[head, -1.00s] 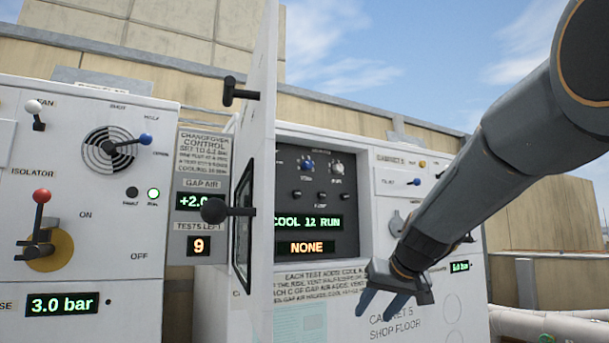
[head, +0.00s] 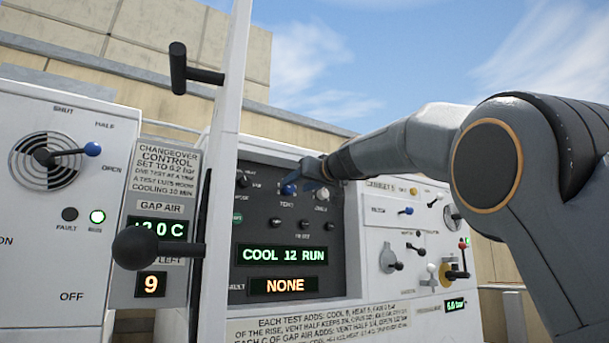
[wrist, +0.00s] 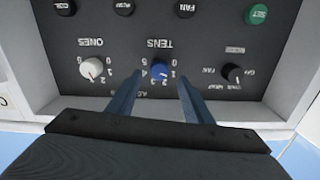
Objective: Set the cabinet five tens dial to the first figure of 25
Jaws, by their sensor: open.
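The blue tens dial (head: 288,190) is on the dark control panel in the cabinet's open recess. In the wrist view the blue tens dial (wrist: 159,70) appears upside down, with small figures around it. I cannot tell for sure which figure its pointer marks. My gripper (head: 308,175) is at the upper part of the panel, close by the dial. In the wrist view my gripper (wrist: 160,80) is open, with one blue finger on each side of the dial and nothing held. I cannot tell whether the fingers touch it.
The white ones dial (wrist: 93,68) sits beside the tens dial, and a black selector knob (wrist: 232,72) is on the other side. A green SET button (wrist: 257,14) is at the corner. The open door (head: 222,170) with black handles stands left of the recess. The display (head: 283,255) reads COOL 12 RUN.

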